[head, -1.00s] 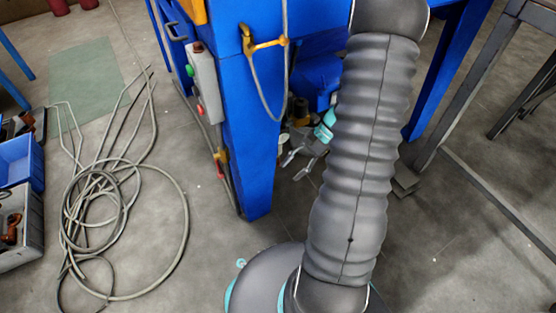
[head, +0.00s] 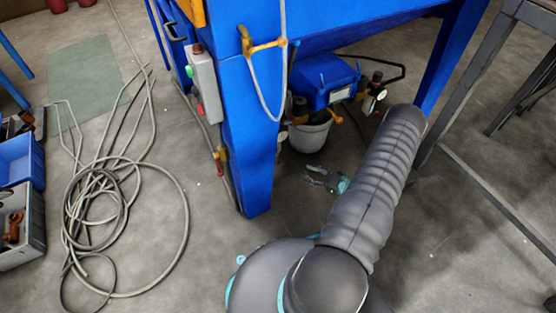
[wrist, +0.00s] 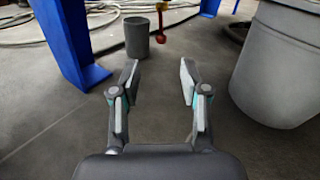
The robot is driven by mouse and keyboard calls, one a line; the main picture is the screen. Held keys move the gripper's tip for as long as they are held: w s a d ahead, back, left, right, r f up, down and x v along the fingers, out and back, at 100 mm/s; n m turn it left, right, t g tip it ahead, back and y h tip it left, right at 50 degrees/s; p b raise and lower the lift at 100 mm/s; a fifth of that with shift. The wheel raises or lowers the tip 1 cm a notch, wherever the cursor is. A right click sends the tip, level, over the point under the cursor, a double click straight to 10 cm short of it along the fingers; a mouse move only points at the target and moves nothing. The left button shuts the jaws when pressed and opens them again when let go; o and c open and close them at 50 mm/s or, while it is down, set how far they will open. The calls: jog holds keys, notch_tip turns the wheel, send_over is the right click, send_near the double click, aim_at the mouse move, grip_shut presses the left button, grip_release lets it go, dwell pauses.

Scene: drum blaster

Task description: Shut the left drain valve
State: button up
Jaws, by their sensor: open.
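My gripper (wrist: 160,82) is open and empty, its two fingers spread apart above the floor. In the head view my gripper (head: 311,175) is low under the blue machine (head: 250,150), in front of a grey bucket (head: 310,138). Yellow and dark fittings (head: 300,106) stand above that bucket. In the wrist view a brass pipe with a red-orange end (wrist: 161,36) hangs beyond the fingers, apart from them. It may be a drain valve; I cannot tell its setting or whether it is the left one. More dark and yellow fittings (head: 374,82) show further right.
The machine's blue leg (wrist: 65,40) stands left of my gripper. A large grey bucket (wrist: 275,70) is close on the right, and a small grey container (wrist: 137,38) is ahead. Coiled hose (head: 120,215) lies on the floor at left. A grey metal frame (head: 470,90) stands right.

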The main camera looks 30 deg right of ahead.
aim_at(278, 160)
jog(key=x, duration=1.3)
jog(key=shift+w+a, duration=0.2)
jog(key=shift+w, duration=0.1)
grip_shut()
